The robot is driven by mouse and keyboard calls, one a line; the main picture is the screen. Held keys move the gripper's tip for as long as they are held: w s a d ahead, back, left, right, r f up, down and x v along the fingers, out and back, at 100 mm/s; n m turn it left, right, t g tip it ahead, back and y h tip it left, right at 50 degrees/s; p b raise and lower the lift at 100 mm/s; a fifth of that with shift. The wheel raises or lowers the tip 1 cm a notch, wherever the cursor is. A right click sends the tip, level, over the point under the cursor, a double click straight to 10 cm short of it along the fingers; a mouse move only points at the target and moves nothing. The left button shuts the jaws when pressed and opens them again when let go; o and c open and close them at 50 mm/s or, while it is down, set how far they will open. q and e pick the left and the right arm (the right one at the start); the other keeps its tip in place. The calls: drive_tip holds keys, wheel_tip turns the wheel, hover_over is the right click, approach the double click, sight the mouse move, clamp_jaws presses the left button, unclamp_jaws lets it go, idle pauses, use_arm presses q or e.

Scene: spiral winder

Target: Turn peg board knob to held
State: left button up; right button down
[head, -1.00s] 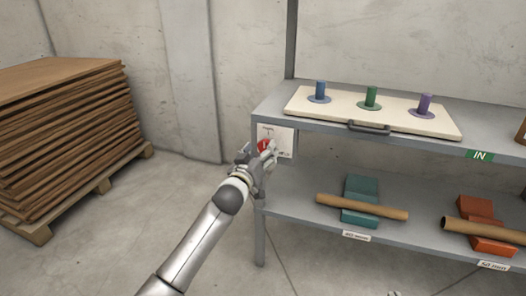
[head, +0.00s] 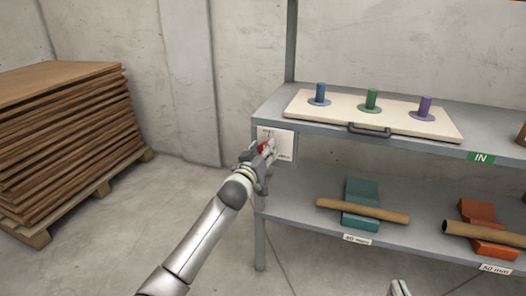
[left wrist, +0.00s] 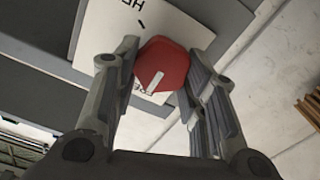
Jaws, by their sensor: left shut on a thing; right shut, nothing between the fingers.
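The red knob (left wrist: 165,62) sits on a white label plate (left wrist: 105,38) on the shelf's left end. My left gripper (left wrist: 160,75) has its fingers on both sides of the knob and is shut on it. The knob's white pointer line faces the partly hidden lettering that looks like "FREE"; other cut-off letters, "HE", stand at the top. In the head view my left gripper (head: 264,155) covers most of the knob, and the plate (head: 284,143) shows behind it. My right gripper (head: 400,288) is shut and empty at the bottom edge. The peg board (head: 300,105) lies on the top shelf.
Blue (head: 320,92), green (head: 371,98) and purple (head: 425,106) pegs stand on the board, with a dark handle (head: 369,129) in front. Brown tubes (head: 335,205) rest on blocks on the lower shelf (head: 300,217). Stacked brown sheets (head: 60,130) stand at left.

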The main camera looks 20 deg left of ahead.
use_arm(q)
drive_tip(key=m+p, duration=0.2)
drive_tip(key=m, duration=0.6)
drive_tip(key=m+p, duration=0.2)
drive_tip(key=m, duration=0.6)
drive_tip(key=f+m+p, duration=0.1)
drive_tip(key=m+p, duration=0.2)
drive_tip(key=m, duration=0.4)
drive_tip(key=shift+d+m, duration=0.4)
use_arm(e)
drive_tip(key=s+d+f+g+h, duration=0.1)
drive_tip(key=s+d+f+g, duration=0.2)
drive_tip(key=s+f+g, duration=0.3)
drive_tip(key=s+d+f+g+h, duration=0.2)
drive_tip(key=s+f+g, duration=0.4)
drive_tip(key=s, duration=0.4)
drive_tip(key=shift+d+f+m+g, duration=0.3)
drive_tip(key=shift+d+f, duration=0.35)
drive_tip(key=shift+w, duration=0.1)
use_arm(q)
drive_tip(key=o, duration=1)
drive_tip(key=shift+r, duration=0.1)
use_arm(e)
drive_tip(key=shift+s, duration=0.3)
